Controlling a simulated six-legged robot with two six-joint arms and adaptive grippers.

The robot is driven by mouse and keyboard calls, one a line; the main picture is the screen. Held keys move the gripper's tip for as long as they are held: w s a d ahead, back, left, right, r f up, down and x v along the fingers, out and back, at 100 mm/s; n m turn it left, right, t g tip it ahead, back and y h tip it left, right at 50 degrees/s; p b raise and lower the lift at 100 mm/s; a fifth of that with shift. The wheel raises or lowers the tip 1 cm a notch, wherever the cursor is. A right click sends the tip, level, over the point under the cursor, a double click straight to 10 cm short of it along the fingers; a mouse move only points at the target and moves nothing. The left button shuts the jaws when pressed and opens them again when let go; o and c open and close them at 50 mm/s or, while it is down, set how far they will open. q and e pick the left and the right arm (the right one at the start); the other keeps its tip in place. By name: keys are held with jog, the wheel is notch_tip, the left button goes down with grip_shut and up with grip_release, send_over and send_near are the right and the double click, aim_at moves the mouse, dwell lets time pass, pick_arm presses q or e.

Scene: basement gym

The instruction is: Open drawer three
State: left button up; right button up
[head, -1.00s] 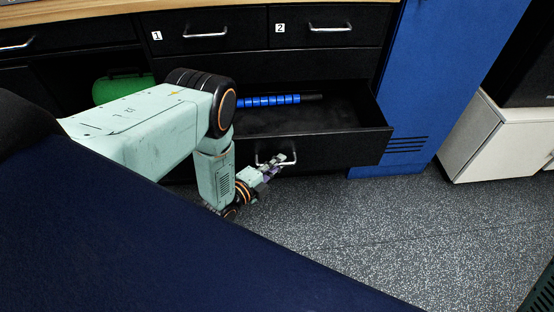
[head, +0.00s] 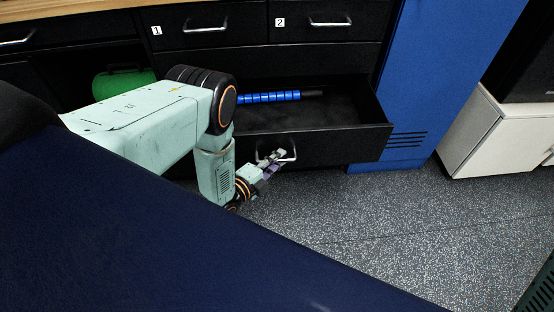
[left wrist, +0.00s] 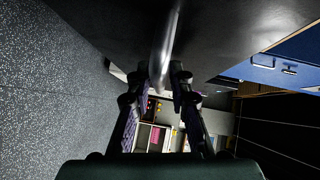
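A wide black drawer (head: 350,143) below the drawers labelled 1 and 2 stands pulled out, its inside showing. No number can be read on its front. A blue segmented roller (head: 270,97) lies inside towards the back. The drawer's silver handle (head: 291,150) is on its front and also shows in the left wrist view (left wrist: 163,50). My left gripper (head: 273,156) is at the handle, fingers apart. In the left wrist view the bar lies between the fingertips (left wrist: 158,85), with a gap showing beside it. My right gripper is not in view.
Closed drawers 1 (head: 205,28) and 2 (head: 328,22) sit above. A blue locker (head: 440,70) stands right of the open drawer, and a white cabinet (head: 495,135) farther right. A green object (head: 122,84) is under the counter at left. The speckled floor (head: 390,215) in front is clear.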

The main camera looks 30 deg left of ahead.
pick_arm(q)
jog(key=v, duration=1.2)
dwell(0.4)
